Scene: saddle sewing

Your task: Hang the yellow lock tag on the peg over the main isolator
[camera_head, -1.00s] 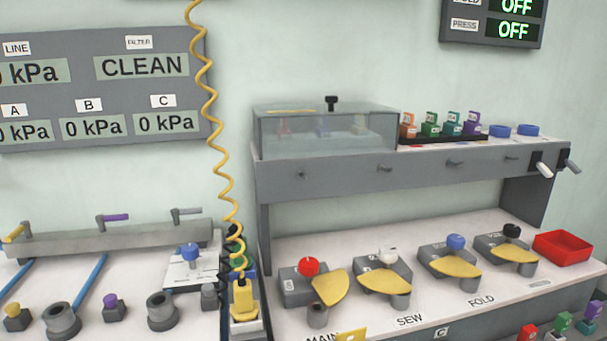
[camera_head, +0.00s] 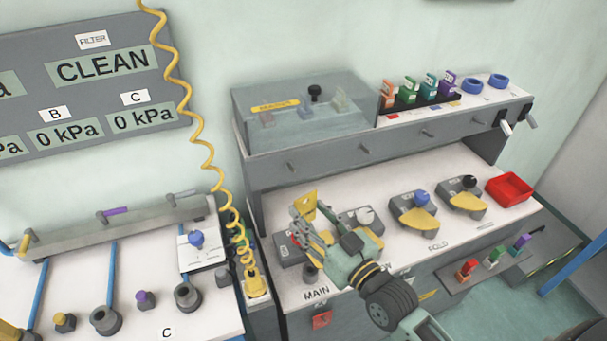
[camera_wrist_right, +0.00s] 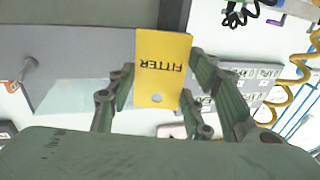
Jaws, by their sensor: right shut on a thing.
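My right gripper (camera_head: 312,222) is shut on the yellow lock tag (camera_head: 305,203), which stands up from its fingers in front of the main isolator (camera_head: 288,250). In the right wrist view the tag (camera_wrist_right: 163,60) reads FITTER upside down, with a round hole near one end, between the fingers (camera_wrist_right: 158,98). My left gripper is not in view.
More pegs (camera_head: 365,148) line the shelf front (camera_head: 400,143). A clear box (camera_head: 300,110) and coloured tags stand on top. Other isolators with yellow plates (camera_head: 415,218) and a red tray (camera_head: 510,188) sit to the right. A coiled yellow hose (camera_head: 205,150) hangs at left.

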